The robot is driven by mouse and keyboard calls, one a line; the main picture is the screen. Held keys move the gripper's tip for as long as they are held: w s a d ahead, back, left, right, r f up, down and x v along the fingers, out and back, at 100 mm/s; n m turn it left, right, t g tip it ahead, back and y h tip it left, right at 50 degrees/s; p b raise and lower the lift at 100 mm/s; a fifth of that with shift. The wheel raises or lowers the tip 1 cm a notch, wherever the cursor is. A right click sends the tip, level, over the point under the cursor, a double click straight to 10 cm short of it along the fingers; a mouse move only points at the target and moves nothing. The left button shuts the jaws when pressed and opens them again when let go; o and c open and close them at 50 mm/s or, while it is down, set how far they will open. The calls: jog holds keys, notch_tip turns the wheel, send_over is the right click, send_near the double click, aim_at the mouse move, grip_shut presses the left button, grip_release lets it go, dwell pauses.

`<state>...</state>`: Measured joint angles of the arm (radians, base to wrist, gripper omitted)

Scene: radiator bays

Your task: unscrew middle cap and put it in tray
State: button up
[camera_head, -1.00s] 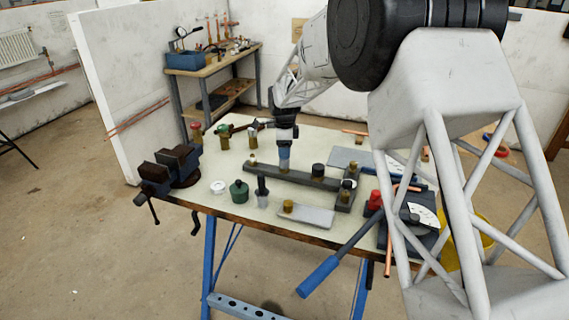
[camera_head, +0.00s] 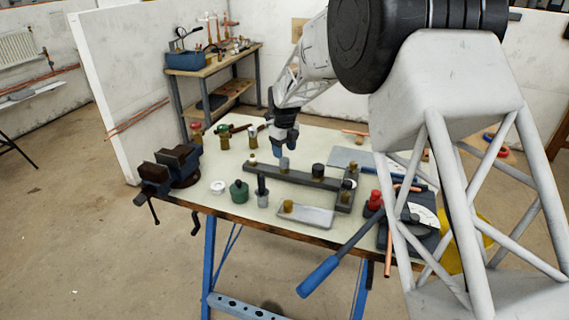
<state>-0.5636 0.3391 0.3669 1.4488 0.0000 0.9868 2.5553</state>
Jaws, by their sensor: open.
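A dark bar (camera_head: 300,178) with upright fittings lies on the bench. Its middle fitting is a short grey cylinder (camera_head: 284,165), upright; I cannot tell its cap from its body. A pale-topped fitting (camera_head: 252,161) stands to its left and a dark-capped one (camera_head: 318,170) to its right. A shallow grey tray (camera_head: 318,217) lies in front of the bar, with a small brass-coloured cylinder (camera_head: 288,206) at its left end. My gripper (camera_head: 279,150) has blue fingertips and points down, just above and behind the grey cylinder. It is open and appears empty.
A dark vise (camera_head: 178,168) sits at the bench's left corner. A green bottle (camera_head: 239,191), a white ring (camera_head: 217,187) and a dark upright piece (camera_head: 262,191) stand left of the tray. A blue-handled lever tool (camera_head: 320,276) juts over the front edge.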

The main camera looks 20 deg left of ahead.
aim_at(284, 159)
jog(key=shift+m, duration=0.5)
jog(key=shift+f, duration=0.15)
jog(key=shift+f, duration=2.35)
